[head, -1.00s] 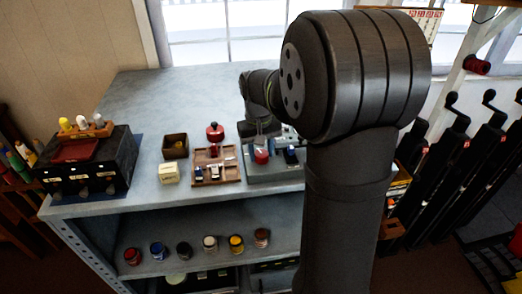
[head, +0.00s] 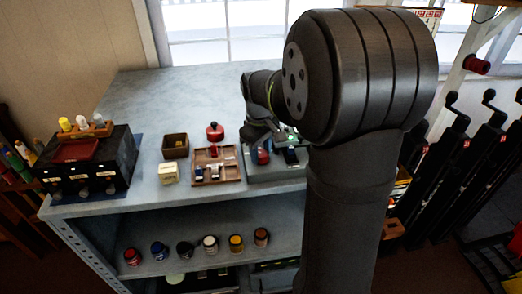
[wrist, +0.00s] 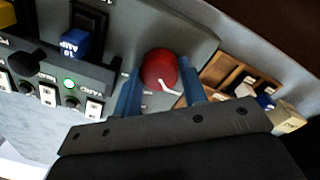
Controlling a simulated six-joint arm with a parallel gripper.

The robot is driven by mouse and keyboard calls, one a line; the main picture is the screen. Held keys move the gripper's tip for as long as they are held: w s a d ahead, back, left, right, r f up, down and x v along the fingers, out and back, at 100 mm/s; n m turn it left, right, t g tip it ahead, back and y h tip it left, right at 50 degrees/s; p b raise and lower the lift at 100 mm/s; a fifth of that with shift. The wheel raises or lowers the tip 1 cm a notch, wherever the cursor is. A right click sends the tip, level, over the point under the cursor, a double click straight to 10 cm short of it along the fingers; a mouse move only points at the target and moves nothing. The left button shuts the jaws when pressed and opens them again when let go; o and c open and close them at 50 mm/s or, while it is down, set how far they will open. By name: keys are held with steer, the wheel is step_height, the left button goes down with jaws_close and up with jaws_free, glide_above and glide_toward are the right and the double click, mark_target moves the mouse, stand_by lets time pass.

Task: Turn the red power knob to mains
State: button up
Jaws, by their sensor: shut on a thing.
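The red power knob (wrist: 159,69) sits on a grey panel (wrist: 205,40) between the two blue fingers of my gripper (wrist: 159,80) in the wrist view. My gripper is shut on the knob. A white pointer line on the knob's near side slants toward the lower right in that view. The position marks around the knob are partly hidden by the fingers and too blurred to read. In the head view the red knob (head: 262,157) shows under my tilted gripper (head: 260,140), at the left of the panel.
A blue block marked 10 AMP (wrist: 75,42) sits left of the knob in the wrist view. A green lamp (wrist: 69,84) is lit near several white-labelled switches. A wooden compartment tray (head: 215,180) lies left of the panel, with a red-lidded pot (head: 215,132) behind it.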

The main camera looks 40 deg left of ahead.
stand_by(0.3)
steer(key=o, duration=1)
steer(key=r, duration=1.1)
steer(key=s+r, duration=0.1)
steer(key=r, duration=0.5)
steer(key=shift+r, duration=0.25)
steer(key=shift+f, duration=0.1)
steer(key=f, duration=1.1)
steer(key=w+f, duration=0.1)
steer(key=f, duration=0.5)
steer(key=shift+f, duration=0.15)
